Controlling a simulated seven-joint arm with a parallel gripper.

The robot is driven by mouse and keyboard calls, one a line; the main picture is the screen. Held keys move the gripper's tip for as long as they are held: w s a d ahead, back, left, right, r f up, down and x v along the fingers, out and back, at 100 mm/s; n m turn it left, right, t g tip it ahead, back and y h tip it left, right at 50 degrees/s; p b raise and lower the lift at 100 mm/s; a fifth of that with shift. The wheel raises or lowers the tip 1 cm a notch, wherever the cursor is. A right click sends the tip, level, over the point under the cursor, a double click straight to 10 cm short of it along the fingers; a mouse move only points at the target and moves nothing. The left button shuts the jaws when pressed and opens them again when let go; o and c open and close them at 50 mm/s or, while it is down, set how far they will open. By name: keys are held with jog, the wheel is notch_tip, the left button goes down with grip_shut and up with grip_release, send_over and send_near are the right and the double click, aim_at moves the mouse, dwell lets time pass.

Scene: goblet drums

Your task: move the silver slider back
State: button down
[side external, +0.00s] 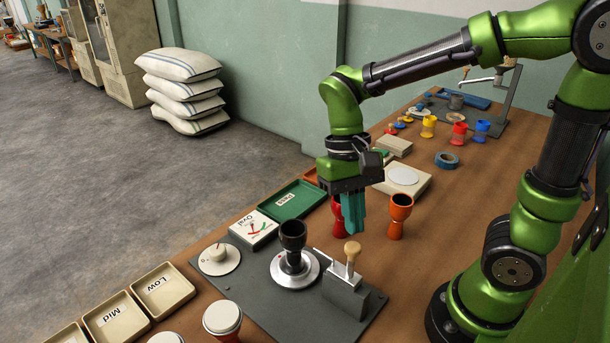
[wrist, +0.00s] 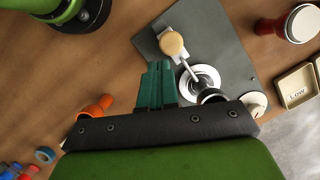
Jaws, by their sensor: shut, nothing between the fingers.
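The silver slider (side external: 341,270) sits on a grey block (side external: 346,293) on the dark grey plate (side external: 240,290). It carries a tan knob (side external: 352,251), and its thin rod points toward a silver disc (side external: 295,268). A black goblet drum (side external: 293,236) stands on the disc. In the wrist view the knob (wrist: 172,43) and rod (wrist: 187,70) show just beyond my fingertips. My gripper (side external: 352,232) has teal fingers pointing down, shut and empty, above the table behind the slider. It appears apart from the slider; the exact gap is unclear.
An orange goblet drum (side external: 401,215) stands right of my fingers; a red one (side external: 337,215) is partly hidden behind them. Bare table lies right of the plate.

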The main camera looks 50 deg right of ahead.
jog(key=w+v, duration=0.1)
jog(key=v, duration=0.9)
jog(key=s+d+f+n+t, duration=0.1)
jog(key=s+d+f+t, duration=0.25)
jog(key=t, duration=0.65)
jog(key=w+a+r+g, duration=0.3)
jog(key=w+g, duration=0.6)
jog(key=w, duration=0.1)
jog(key=s+a+f+m+g, duration=0.1)
jog(key=s+a+f, duration=0.2)
jog(key=s+f, duration=0.4)
jog(key=shift+x, duration=1.25)
